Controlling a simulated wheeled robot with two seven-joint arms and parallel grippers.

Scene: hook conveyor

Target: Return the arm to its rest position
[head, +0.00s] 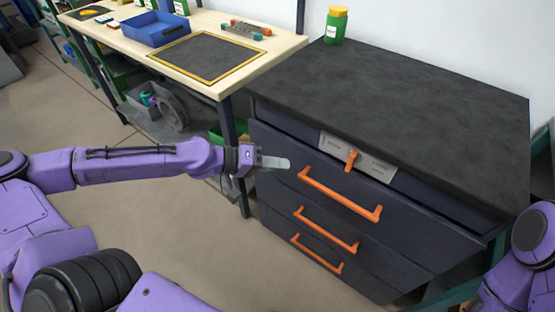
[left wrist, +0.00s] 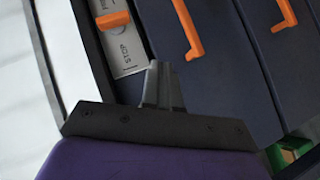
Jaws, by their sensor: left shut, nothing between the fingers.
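My left arm comes in from the left in the head view, stretched out level. Its gripper (head: 273,162) is shut and empty, in front of the upper left part of a dark drawer cabinet (head: 275,190). In the left wrist view the shut fingers (left wrist: 160,82) point towards the drawer fronts, with the orange handles beyond them. I cannot tell the exact gap, but the fingers hold no handle. Part of my right arm (head: 525,255) shows at the right edge of the head view; its gripper is out of view.
The cabinet has several orange handles (head: 340,193) and an orange latch (head: 352,159) on a label plate. A green bottle (head: 335,26) stands on its dark top. A wooden workbench (head: 265,62) with a blue tray (head: 157,30) is at the back left. Open floor lies left of the cabinet.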

